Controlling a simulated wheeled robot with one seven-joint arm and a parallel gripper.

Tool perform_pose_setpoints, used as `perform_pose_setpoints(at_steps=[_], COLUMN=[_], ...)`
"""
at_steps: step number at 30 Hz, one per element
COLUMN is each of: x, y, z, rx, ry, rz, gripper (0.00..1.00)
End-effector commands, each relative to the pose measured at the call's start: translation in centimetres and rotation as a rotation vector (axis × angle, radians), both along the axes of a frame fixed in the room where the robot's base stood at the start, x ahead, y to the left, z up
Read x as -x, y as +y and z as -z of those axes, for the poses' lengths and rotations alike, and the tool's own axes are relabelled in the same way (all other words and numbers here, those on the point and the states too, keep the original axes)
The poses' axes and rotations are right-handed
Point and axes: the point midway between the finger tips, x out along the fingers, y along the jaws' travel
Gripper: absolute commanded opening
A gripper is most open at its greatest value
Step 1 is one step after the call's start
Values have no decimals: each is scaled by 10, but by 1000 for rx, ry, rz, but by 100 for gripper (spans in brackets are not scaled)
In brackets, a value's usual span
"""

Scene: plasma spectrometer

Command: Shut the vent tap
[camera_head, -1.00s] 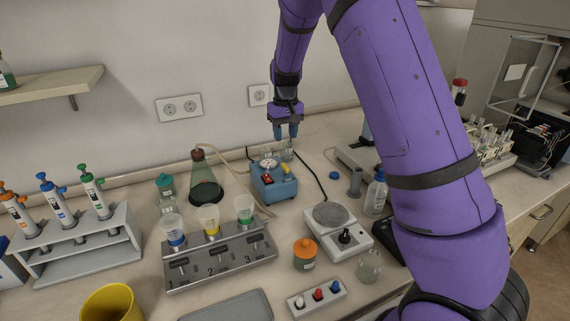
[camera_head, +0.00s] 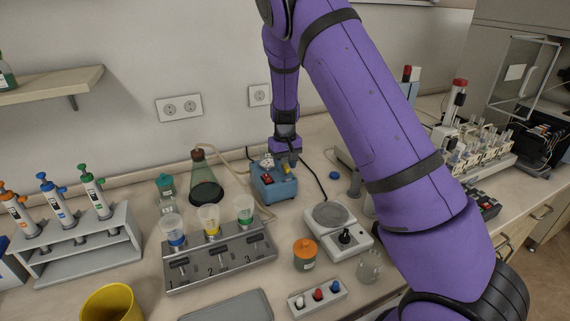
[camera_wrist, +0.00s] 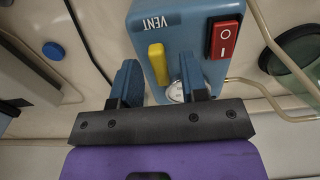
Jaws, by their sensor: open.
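The vent tap has a yellow lever (camera_wrist: 157,64) on the blue pump box (camera_wrist: 188,18), under the word VENT in the wrist view. The same blue box (camera_head: 273,187) stands at the back of the bench in the head view, with the yellow lever (camera_head: 285,169) small on its top. My gripper (camera_wrist: 160,82) is open over the box. Its two blue fingers lie on either side of the yellow lever in the wrist view, with nothing between them seen gripped. I cannot tell whether either finger touches the lever. A round gauge (camera_wrist: 176,92) is partly hidden by a finger.
A red rocker switch (camera_wrist: 223,39) sits on the box beside the lever. A flask (camera_head: 205,180) with a hose stands left of the box. A balance (camera_head: 338,230) and a three-place rack (camera_head: 220,260) stand in front. A blue cap (camera_head: 334,176) lies to the right.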

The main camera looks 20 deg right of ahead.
Motion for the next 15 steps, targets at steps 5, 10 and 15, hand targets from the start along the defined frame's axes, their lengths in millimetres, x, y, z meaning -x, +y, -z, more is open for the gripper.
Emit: perform_pose_setpoints(at_steps=[5, 10, 15], x=[0, 0, 0], y=[0, 0, 0], z=[0, 0, 0], rx=[0, 0, 0], ry=[0, 0, 0], rz=[0, 0, 0], gripper=[40, 15, 0])
